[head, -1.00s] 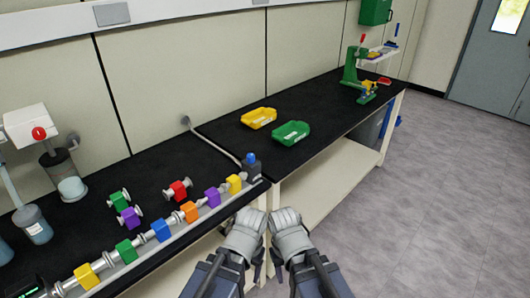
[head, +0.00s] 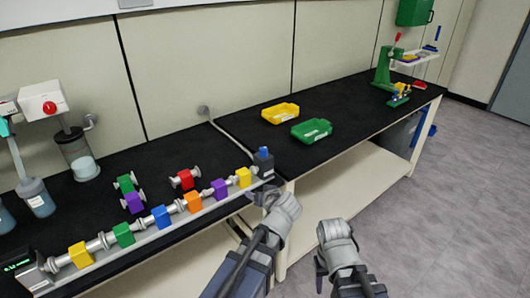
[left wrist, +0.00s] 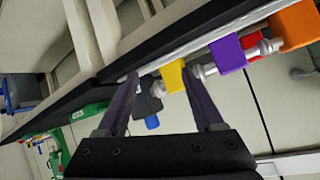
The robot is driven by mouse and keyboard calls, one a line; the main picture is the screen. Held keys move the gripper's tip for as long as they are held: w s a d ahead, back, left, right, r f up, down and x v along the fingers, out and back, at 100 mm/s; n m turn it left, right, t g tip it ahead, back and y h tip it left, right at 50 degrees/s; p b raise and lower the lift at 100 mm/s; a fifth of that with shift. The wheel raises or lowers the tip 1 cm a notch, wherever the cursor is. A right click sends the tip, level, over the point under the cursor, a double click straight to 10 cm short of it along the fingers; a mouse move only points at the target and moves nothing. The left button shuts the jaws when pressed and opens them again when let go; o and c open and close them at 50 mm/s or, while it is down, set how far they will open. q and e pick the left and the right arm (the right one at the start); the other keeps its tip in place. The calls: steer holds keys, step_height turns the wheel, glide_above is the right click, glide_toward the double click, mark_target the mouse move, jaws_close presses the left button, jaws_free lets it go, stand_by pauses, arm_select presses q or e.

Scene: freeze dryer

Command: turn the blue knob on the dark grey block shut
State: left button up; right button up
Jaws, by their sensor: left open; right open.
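The blue knob (head: 264,150) sits on top of the dark grey block (head: 266,164), at the right end of the row of coloured clamps near the bench's front edge. My left gripper (head: 262,194) is in front of and below the block, apart from it. In the left wrist view, the block (left wrist: 147,105) and the knob (left wrist: 152,122) appear beyond and between the open, empty fingers of my left gripper (left wrist: 160,76). My right gripper (head: 320,268) is open and empty, off the bench's front edge to the right.
A rail with several coloured clamps, ending in a yellow one (head: 243,178), runs left from the block. A grey hose (head: 222,133) passes behind it. Yellow (head: 281,113) and green (head: 312,130) trays lie on the black benchtop (head: 350,110). The floor at right is clear.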

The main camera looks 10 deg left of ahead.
mark_target(263, 148)
arm_select(q)
steer(key=w+r+t, duration=0.1)
steer(key=w, duration=0.1)
steer(key=w+a+t+b, duration=0.1)
steer(key=w, duration=0.1)
steer(key=w+a+r+n+t+y+b, duration=0.1)
steer(key=w, duration=0.1)
steer(key=shift+r+t, duration=0.35)
steer(key=shift+t, duration=0.05)
steer(key=w+r+t+b, duration=0.1)
steer(key=w, duration=0.1)
steer(key=w+r+t+h+b, duration=0.1)
steer(key=w+r+t, duration=0.1)
steer(key=shift+d+m+t+b, duration=0.2)
steer(key=shift+m+t+b, duration=0.1)
steer(key=shift+w+d+r+m+t+h, duration=0.35)
steer(key=shift+w+t+h, duration=0.15)
steer(key=shift+h, duration=0.1)
steer(key=shift+w, duration=0.1)
steer(key=x, duration=0.7)
steer(key=shift+w+a+f, duration=0.1)
steer(key=shift+w+a, duration=0.1)
steer(key=shift+w, duration=0.1)
jaws_close()
